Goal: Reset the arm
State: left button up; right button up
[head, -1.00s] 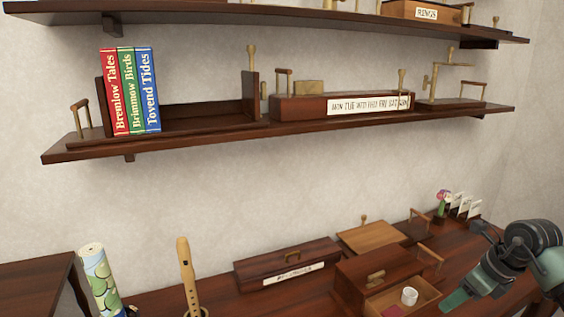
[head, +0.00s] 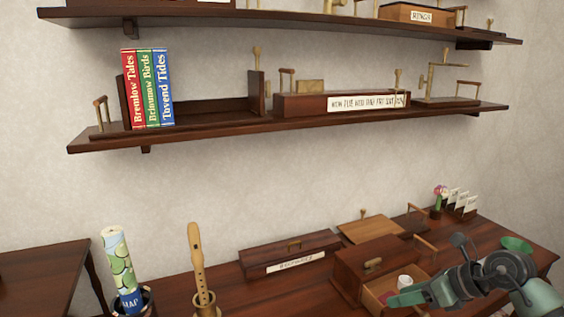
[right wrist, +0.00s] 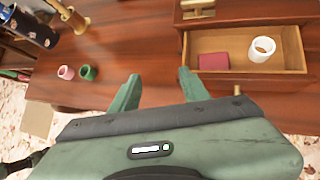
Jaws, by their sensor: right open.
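My right gripper (head: 408,297) is at the lower right of the head view, in front of the open drawer. In the right wrist view its two green fingers (right wrist: 158,80) are spread apart with nothing between them, above the brown desk top. The drawer (right wrist: 292,60) lies just right of the fingers there. It holds a white ring-like piece (right wrist: 262,49) and a dark red block (right wrist: 213,61). My left gripper is in neither view.
The small cabinet (head: 350,270) with the drawer stands on the desk. A long lidded box (head: 262,262), a recorder (head: 197,265) and a rolled map (head: 118,262) are left of it. Pink (right wrist: 66,72) and green (right wrist: 88,72) pieces lie left of the fingers. A bookshelf (head: 215,131) hangs above.

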jog(key=s+a+r+m+t+y, duration=0.2)
jog(key=a+r+m+t+y, duration=0.65)
jog(key=a, duration=0.45)
jog(key=s+d+f+m+t+h, duration=0.15)
jog(key=d+m+t+h, duration=0.55)
jog(key=m+h, duration=0.95)
jog(key=s+d+f+m+g+h, duration=0.1)
jog(key=s+d+f+m+g, duration=0.2)
jog(key=f+m, duration=0.2)
jog(key=s+d+f+m+g+h, duration=0.1)
jog(key=s+d+f+m+g, duration=0.15)
jog(key=f+m, duration=0.25)
jog(key=s+a+f+m+g+y, duration=0.2)
jog(key=s+a+f+m+g, duration=0.15)
jog(key=s+f+g, duration=0.6)
jog(key=s+a+f+m+g+y, duration=0.15)
jog(key=s+a+f+g, duration=0.35)
jog(key=s, duration=0.9)
notch_tip(320, 180, down, 25)
jog(key=d, duration=0.1)
jog(key=s+d+f, duration=0.1)
jog(key=s+f, duration=0.8)
jog(key=s+d+f, duration=0.2)
jog(key=s+f, duration=0.7)
jog(key=shift+s+d, duration=0.15)
jog(key=shift+d, duration=0.1)
